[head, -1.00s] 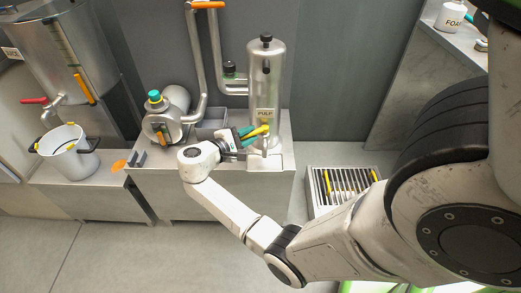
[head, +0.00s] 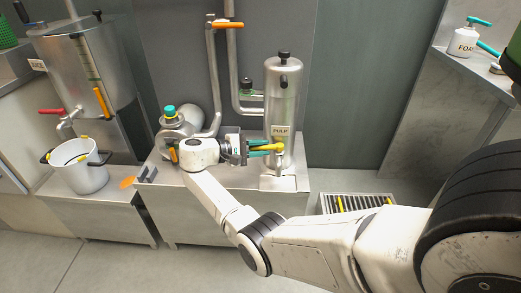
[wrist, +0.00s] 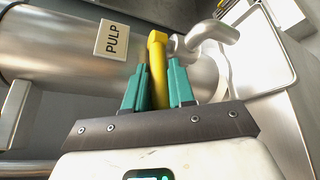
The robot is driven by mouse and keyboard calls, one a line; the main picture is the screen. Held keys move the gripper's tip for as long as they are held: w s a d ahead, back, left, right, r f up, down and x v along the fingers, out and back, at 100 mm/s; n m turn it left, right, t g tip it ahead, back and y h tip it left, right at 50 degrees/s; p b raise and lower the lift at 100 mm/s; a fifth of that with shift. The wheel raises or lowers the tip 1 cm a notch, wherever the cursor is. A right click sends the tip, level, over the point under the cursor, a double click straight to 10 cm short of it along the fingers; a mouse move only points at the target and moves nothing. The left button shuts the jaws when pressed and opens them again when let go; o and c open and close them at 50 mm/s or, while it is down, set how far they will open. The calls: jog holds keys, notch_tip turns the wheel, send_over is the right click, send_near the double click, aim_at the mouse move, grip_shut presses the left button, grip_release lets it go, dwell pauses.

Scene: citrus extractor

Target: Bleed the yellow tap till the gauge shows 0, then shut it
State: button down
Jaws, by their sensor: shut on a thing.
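The steel cylinder labelled PULP (head: 284,105) stands upright on the bench, with a yellow tap lever (wrist: 157,62) low on its front. A bent metal spout (wrist: 212,33) sits beside the lever in the wrist view. My gripper (head: 270,147) has teal fingers and comes from the left, roughly level. In the wrist view the fingers (wrist: 159,82) are shut on the yellow lever, one on each side. I see no readable gauge in either view. I cannot tell whether anything flows from the spout.
A white pot (head: 83,172) stands on the left bench, under the red-handled tap (head: 52,112) of a large tank. A grated floor drain (head: 355,202) lies right of the pulp bench. A FOAM bottle (head: 466,42) stands on the right shelf.

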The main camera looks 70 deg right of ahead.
jog(key=c, duration=1.3)
grip_release()
jog(key=shift+p+v, duration=0.45)
jog(key=shift+v, duration=5)
jog(key=shift+f, duration=0.1)
jog(key=shift+c, duration=0.5)
